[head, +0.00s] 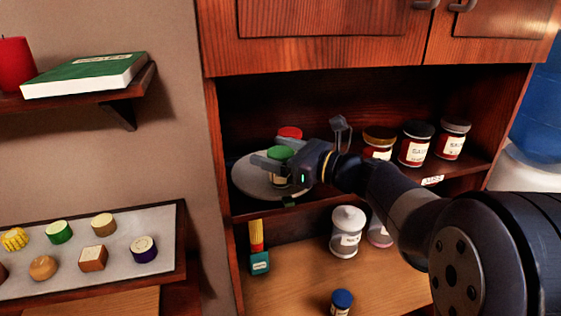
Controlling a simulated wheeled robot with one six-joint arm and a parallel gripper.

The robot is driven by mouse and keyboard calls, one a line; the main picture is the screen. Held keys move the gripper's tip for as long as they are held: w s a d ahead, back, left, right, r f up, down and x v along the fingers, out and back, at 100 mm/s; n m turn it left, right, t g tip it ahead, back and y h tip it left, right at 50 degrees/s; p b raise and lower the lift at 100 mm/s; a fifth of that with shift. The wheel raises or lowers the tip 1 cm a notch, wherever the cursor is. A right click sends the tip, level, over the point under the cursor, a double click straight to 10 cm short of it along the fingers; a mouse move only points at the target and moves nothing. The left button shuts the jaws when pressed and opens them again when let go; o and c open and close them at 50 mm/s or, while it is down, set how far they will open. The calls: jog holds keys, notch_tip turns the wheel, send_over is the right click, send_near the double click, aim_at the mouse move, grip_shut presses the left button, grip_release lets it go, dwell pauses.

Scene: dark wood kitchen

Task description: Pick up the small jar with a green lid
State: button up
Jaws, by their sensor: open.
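The small jar with a green lid (281,153) stands upright at a round pale plate (246,177) on the cupboard's upper shelf. The jar's body is partly covered by my gripper. My gripper (272,170) reaches in from the right at the jar's height and is open. One finger shows in front of the jar's left side, just below the lid. The other finger is hard to make out, so I cannot tell whether either finger touches the jar.
A red-lidded jar (289,132) stands just behind. Several dark-red labelled jars (415,147) line the shelf at right. Below are a white canister (347,232), a teal box (260,263) and a blue-lidded jar (341,301). The cupboard's left wall (216,150) is close to the plate.

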jog(key=shift+w+a, duration=0.25)
jog(key=shift+a, duration=0.05)
jog(key=shift+c, duration=0.2)
jog(key=c, duration=1)
jog(key=shift+c, duration=0.9)
jog(key=shift+s+d+r, duration=0.1)
jog(key=shift+r, duration=0.05)
